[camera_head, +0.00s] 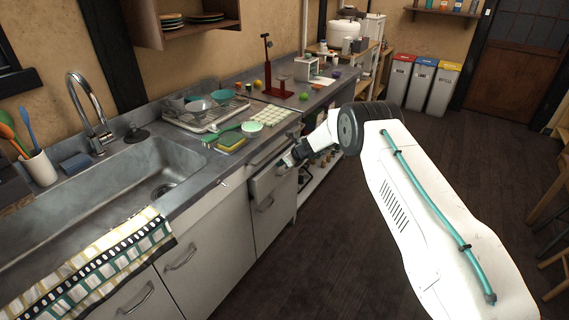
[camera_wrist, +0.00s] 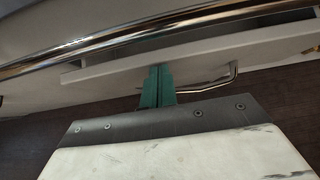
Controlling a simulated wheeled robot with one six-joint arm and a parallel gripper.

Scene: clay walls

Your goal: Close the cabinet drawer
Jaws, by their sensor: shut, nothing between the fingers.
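The cabinet drawer (camera_head: 264,186) is under the counter right of the sink. Its pale front stands out from the cabinet, so it is partly open. My gripper (camera_head: 284,166) is at the right part of the drawer front. In the wrist view my gripper's teal fingers (camera_wrist: 155,88) are together with nothing between them. They overlap a pale panel (camera_wrist: 215,53), which looks like the drawer front, with a curved metal handle (camera_wrist: 222,82) just to their right. I cannot tell whether the fingers touch the panel.
A shiny metal bar (camera_wrist: 120,43) crosses the wrist view above the panel. The counter (camera_head: 196,167) holds a dish rack, sponge and bowls. A patterned towel (camera_head: 95,262) hangs over the sink front. The dark floor (camera_head: 310,255) right of the cabinets is clear.

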